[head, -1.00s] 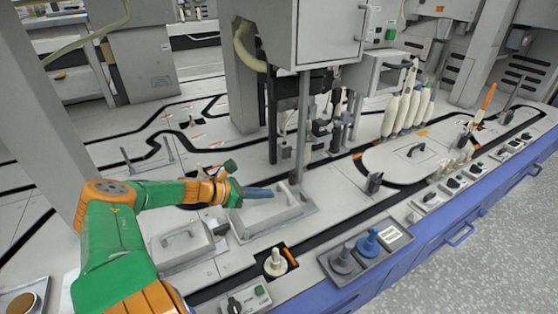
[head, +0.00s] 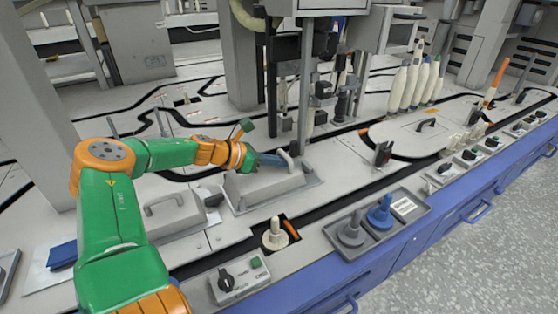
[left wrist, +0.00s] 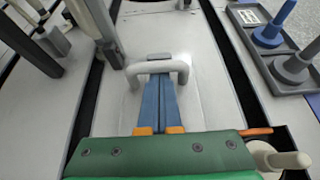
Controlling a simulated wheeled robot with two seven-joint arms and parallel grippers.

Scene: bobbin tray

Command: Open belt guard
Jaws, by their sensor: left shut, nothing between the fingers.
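A grey raised cover (head: 264,190) with a bar handle (head: 287,160), which looks like the belt guard, sits on the machine deck in the middle of the head view. It lies flat and looks closed. My left gripper (head: 283,163) reaches over it from the left, with its blue fingers shut and empty at the handle. In the left wrist view the fingertips (left wrist: 159,80) lie close together at the handle's crossbar (left wrist: 158,66). I cannot tell whether they touch it. My right gripper is not in view.
A second grey cover with a handle (head: 164,203) stands to the left. A post (head: 305,90) rises just behind the guard. A cream bobbin (head: 275,235) stands in front, and a tray (head: 335,245) holds a grey and a blue peg stand. White bobbins (head: 412,85) stand at the back right.

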